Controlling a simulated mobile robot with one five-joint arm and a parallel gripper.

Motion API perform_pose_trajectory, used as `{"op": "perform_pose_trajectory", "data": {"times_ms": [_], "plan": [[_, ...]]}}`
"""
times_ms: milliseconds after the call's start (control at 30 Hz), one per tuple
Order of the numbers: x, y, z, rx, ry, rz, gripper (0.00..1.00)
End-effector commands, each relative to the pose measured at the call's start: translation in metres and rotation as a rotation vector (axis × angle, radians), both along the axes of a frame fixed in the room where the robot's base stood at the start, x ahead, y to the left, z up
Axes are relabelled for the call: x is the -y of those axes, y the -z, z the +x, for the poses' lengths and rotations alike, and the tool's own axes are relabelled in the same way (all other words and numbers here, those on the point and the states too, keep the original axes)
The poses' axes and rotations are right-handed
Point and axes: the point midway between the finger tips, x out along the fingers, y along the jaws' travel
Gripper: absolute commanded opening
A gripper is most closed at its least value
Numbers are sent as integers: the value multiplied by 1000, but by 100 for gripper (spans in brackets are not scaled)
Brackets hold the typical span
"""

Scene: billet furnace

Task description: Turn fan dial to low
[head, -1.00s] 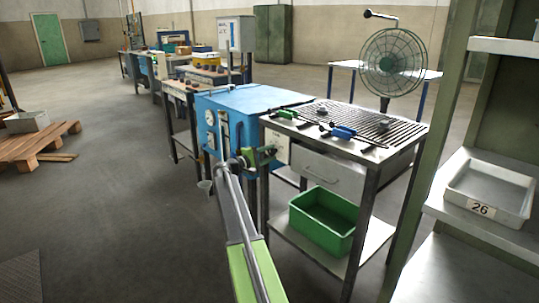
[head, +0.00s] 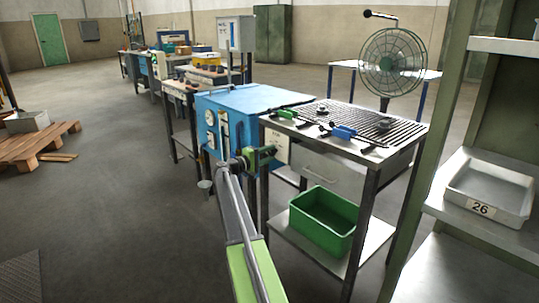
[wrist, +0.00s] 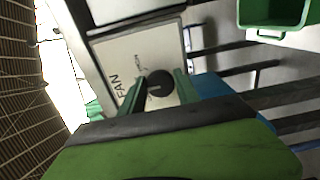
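The fan dial (wrist: 159,84) is a round black knob on a pale plate (wrist: 133,60) lettered FAN, seen turned sideways in the wrist view. A light mark shows on the knob, but the small lettering around it is too blurred to read. My gripper (wrist: 159,78) is open, with one green finger on each side of the dial and a gap showing beside it. I cannot tell how deep the fingertips reach. In the head view my gripper (head: 264,157) is at the pale plate (head: 281,148) beside the blue furnace (head: 245,102); the dial is hidden there.
A slatted-top table (head: 370,122) with tools stands right of the furnace, a green bin (head: 322,220) on its lower shelf. A wire-cage fan (head: 393,62) stands behind it. Shelving with a grey tray (head: 490,192) is at the right.

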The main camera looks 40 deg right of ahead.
Motion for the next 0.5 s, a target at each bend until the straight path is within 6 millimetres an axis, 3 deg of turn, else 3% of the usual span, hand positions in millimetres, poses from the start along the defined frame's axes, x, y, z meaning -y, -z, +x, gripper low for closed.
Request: {"op": "perform_pose_trajectory", "data": {"times_ms": [167,500], "plan": [[0,0,0,-1,-1,0,59],[-6,0,1,-1,-3,-1,59]]}}
